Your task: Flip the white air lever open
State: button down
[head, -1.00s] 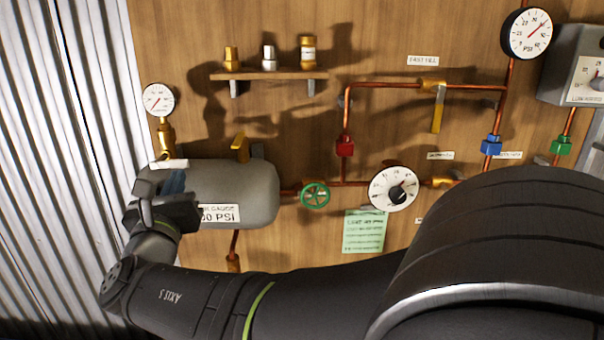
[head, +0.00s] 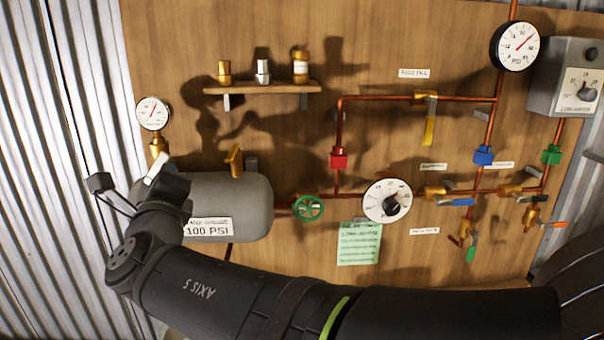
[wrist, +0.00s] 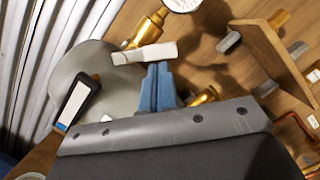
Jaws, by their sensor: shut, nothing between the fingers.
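The white lever (head: 155,169) is at the brass fitting under the small gauge, at the left end of the grey tank. In the head view it slants, its upper end to the right. In the wrist view the white lever (wrist: 145,54) lies nearly level across the picture, beside the brass fitting (wrist: 147,30). My gripper (wrist: 158,70) is shut and empty. Its blue fingertips are right at the lever's lower edge in the wrist view; I cannot tell whether they touch. In the head view the fingers are hidden behind my dark gripper body.
A small gauge (head: 152,113) is above the lever. A shelf (head: 262,87) holds brass and silver fittings. Copper pipes, a green wheel (head: 309,207) and a dial (head: 387,200) lie farther right.

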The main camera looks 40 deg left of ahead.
aim_at(154, 164)
jog(key=shift+s+a+r+n, duration=0.3)
jog(key=shift+r+n, duration=0.05)
jog(key=shift+r, duration=0.25)
jog(key=shift+s+a+r+n, duration=0.25)
jog(key=shift+s+r+n, duration=0.1)
jog(key=shift+r, duration=0.25)
jog(key=shift+a+r, duration=0.1)
jog(key=shift+s, duration=0.1)
jog(key=r+v, duration=0.1)
jog(key=v, duration=0.8)
jog(key=shift+d, duration=0.55)
jog(key=shift+a, duration=0.15)
